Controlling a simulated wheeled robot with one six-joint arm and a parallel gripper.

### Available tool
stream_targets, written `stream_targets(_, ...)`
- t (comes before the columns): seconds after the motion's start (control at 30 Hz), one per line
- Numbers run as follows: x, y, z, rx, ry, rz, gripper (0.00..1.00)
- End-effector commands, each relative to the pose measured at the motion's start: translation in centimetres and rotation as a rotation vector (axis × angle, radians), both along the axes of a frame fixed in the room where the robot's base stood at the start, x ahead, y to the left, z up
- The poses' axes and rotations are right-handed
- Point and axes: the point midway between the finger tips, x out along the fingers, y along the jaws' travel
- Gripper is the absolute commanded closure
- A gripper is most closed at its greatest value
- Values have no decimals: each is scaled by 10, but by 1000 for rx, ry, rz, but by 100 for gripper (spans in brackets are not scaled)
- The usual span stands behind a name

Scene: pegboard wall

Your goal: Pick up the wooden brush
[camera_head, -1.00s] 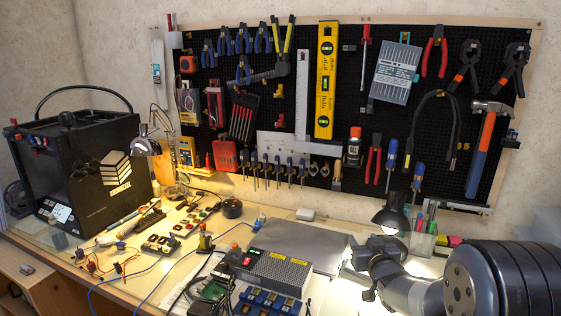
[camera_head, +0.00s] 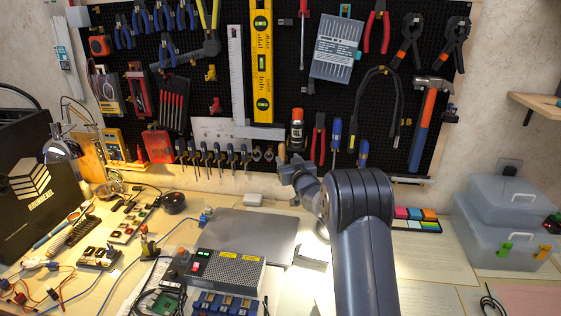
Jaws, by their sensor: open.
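A narrow light-wood handle (camera_head: 282,152), probably the wooden brush, hangs low on the black pegboard, just right of a row of small hand tools. Its lower part is hidden behind the end of my arm. My gripper (camera_head: 290,168) is in front of the pegboard's lower edge and overlaps the handle's lower end in the picture. I cannot tell from this view whether they touch. The gripper is open, though its fingers are small and hard to make out.
A spray can (camera_head: 297,131) and red-handled pliers (camera_head: 318,138) hang close to the handle. Below are a laptop-like grey slab (camera_head: 240,235) and a grey power box (camera_head: 232,268). Clear plastic boxes (camera_head: 508,215) stand on the right.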

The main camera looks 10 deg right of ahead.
Motion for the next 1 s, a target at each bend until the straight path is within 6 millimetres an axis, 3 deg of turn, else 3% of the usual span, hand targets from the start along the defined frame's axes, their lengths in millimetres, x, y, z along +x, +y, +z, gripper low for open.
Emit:
stream_targets(0.17, 8, 2, 2, 0, 0, 1, 53)
stream_targets(0.57, 49, 8, 4, 0, 1, 0, 53)
stream_targets(0.9, 53, 9, 3, 0, 0, 0, 53)
stream_targets(1.0, 53, 9, 3, 0, 0, 0, 59)
